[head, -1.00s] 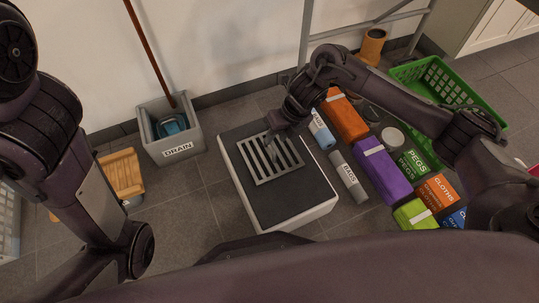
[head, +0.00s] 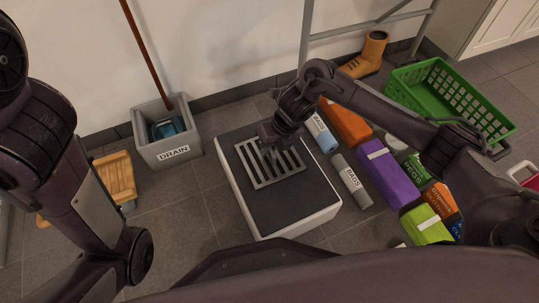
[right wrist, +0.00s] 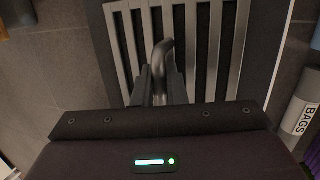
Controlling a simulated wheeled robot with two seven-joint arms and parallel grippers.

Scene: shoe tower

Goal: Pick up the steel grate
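The steel grate (head: 270,164) lies flat on the dark top of a pale-sided block (head: 290,205) in the head view. It has long parallel slots and a bent metal handle (right wrist: 163,55), seen in the right wrist view. The grate's slotted plate (right wrist: 206,48) fills the top of that view. My right gripper (head: 267,152) is low over the grate. In the right wrist view its fingers (right wrist: 161,85) sit close on both sides of the handle and look shut on it. My left arm shows at the left; its gripper is out of view.
A grey bin marked DRAIN (head: 168,155) with a brown pole stands behind left. Bags rolls (head: 351,182), a purple box (head: 388,176) and an orange box (head: 345,122) lie right of the block. A green basket (head: 450,100) stands farther right.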

